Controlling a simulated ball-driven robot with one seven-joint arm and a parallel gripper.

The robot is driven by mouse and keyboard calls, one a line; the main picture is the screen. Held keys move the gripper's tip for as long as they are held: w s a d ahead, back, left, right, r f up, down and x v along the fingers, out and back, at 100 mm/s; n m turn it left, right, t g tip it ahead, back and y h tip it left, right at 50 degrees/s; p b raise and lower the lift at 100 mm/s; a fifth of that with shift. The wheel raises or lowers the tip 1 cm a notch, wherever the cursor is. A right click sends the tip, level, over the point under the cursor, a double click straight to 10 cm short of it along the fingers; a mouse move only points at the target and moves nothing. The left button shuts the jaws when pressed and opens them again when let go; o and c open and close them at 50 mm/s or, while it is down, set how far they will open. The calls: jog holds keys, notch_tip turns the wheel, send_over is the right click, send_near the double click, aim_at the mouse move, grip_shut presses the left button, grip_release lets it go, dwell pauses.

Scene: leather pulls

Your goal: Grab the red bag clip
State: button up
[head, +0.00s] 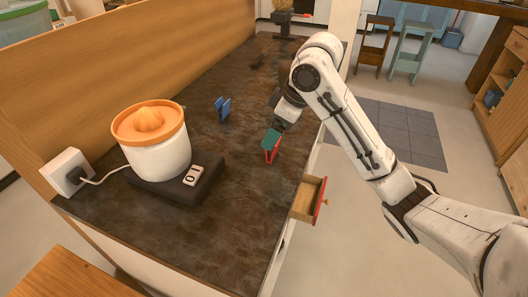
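A small red clip-like piece (272,157) with a teal upper part (271,138) is on or just above the dark counter, near its right edge. It looks like the red bag clip; I cannot tell whether the teal part belongs to it. My gripper (278,127) is directly above and close to it, pointing down. The dark fingers are small and partly hidden, so I cannot tell whether they are open or touch the piece.
A blue clip-like item (222,107) stands to the left on the counter (225,215). An orange-topped juicer (155,150) on a dark base, its cord and a white socket box (68,171) are at left. An open drawer (309,198) juts out at the right edge.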

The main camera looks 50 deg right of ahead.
jog(key=shift+s+d+x, duration=0.1)
jog(key=shift+x, duration=1)
jog(key=shift+s+d+x, duration=0.1)
jog(key=shift+d+x, duration=0.05)
jog(key=shift+x, duration=1)
jog(key=shift+s+d+x, duration=0.1)
jog(key=shift+x, duration=1)
jog(key=shift+f, duration=0.15)
jog(key=shift+c, duration=0.2)
jog(key=c, duration=1)
